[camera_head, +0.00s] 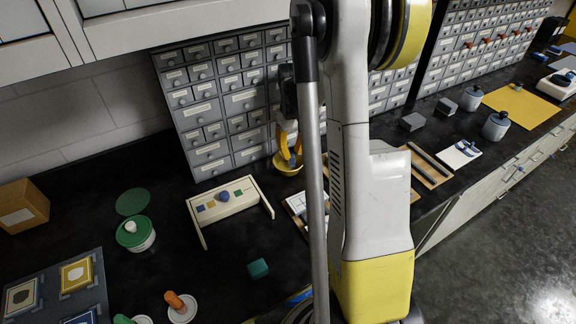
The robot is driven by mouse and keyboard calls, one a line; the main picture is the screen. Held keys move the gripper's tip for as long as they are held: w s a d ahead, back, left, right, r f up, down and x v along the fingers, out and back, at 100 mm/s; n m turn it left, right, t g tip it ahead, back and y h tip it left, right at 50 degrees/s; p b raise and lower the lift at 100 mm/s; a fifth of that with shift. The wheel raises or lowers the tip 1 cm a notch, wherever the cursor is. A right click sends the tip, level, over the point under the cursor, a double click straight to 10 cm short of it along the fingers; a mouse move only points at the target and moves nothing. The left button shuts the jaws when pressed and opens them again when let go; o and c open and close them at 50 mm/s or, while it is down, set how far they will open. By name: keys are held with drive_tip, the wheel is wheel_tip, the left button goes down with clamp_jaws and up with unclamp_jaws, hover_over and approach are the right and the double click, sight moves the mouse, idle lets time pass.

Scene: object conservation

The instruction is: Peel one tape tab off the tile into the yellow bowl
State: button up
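The yellow bowl (281,167) stands on the dark counter in front of the grey drawer cabinet. My gripper (291,160), with yellow-orange fingers, points down at the bowl, over or inside it. My arm hides part of this area, and I cannot tell whether the fingers are apart or hold a tape tab. A pale flat piece (297,203), possibly the tile, lies in front of the bowl, partly hidden behind my arm. No tape tab can be made out.
A white stand (228,207) with coloured squares is left of the bowl. Grey jars (495,126) and a yellow mat (522,104) lie right. Dark counter left of the stand is partly clear.

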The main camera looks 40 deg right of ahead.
drive_tip(key=shift+o, duration=0.4)
wheel_tip(320, 180, up, 12)
idle(0.3)
idle(0.4)
